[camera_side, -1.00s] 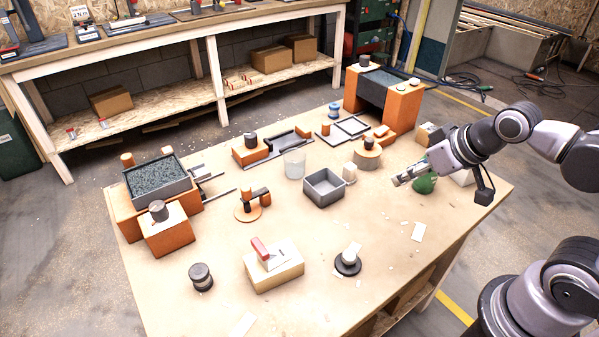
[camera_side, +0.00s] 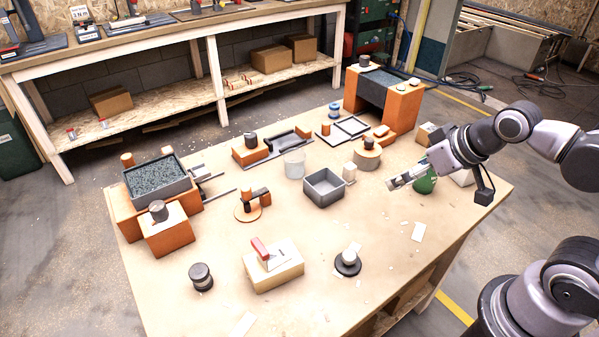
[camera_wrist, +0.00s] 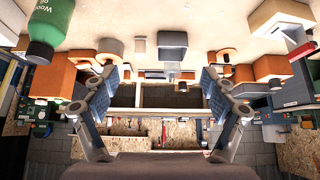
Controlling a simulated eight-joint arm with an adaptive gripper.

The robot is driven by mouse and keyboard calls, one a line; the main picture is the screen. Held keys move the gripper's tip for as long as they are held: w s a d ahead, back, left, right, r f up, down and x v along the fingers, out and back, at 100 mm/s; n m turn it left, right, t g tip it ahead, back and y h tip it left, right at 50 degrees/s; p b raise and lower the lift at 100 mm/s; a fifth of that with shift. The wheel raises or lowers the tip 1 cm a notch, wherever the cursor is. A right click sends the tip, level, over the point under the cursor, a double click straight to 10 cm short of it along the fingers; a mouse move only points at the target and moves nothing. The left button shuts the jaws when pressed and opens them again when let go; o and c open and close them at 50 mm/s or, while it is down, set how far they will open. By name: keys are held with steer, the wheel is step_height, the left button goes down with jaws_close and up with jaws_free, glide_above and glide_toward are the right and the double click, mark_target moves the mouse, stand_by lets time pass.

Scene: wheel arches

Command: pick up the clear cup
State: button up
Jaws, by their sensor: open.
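The clear cup (camera_side: 294,163) stands upright on the wooden table, just behind and left of a grey open box (camera_side: 324,188). It looks empty. My gripper (camera_side: 392,183) is above the right part of the table, well to the right of the cup and apart from it. In the wrist view my gripper (camera_wrist: 165,74) has its two fingers spread wide with nothing between them. The grey box shows beyond the fingers in the wrist view (camera_wrist: 172,46). I cannot make out the cup clearly there.
A green bottle (camera_wrist: 45,38) is close to my gripper, partly behind it in the side view (camera_side: 427,184). A small white block (camera_side: 349,172) and a round tan block (camera_side: 367,158) stand between gripper and cup. An orange arch (camera_side: 402,105) rises at the back right. The front right table is mostly clear.

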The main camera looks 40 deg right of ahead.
steer(key=w+r+n+g, duration=0.2)
steer(key=w+r+n, duration=0.25)
steer(key=w, duration=0.35)
steer(key=n+g, duration=0.5)
steer(key=n, duration=0.8)
glide_above(295, 163)
steer(key=w+d, duration=0.2)
step_height(295, 163, down, 11)
step_height(295, 163, down, 6)
steer(key=shift+a+r, duration=0.15)
steer(key=shift+r, duration=0.1)
steer(key=shift+w+f, duration=0.2)
steer(key=shift+f, duration=1.1)
steer(key=shift+w+f, duration=0.15)
steer(key=shift+f, duration=1.1)
steer(key=c, duration=1.1)
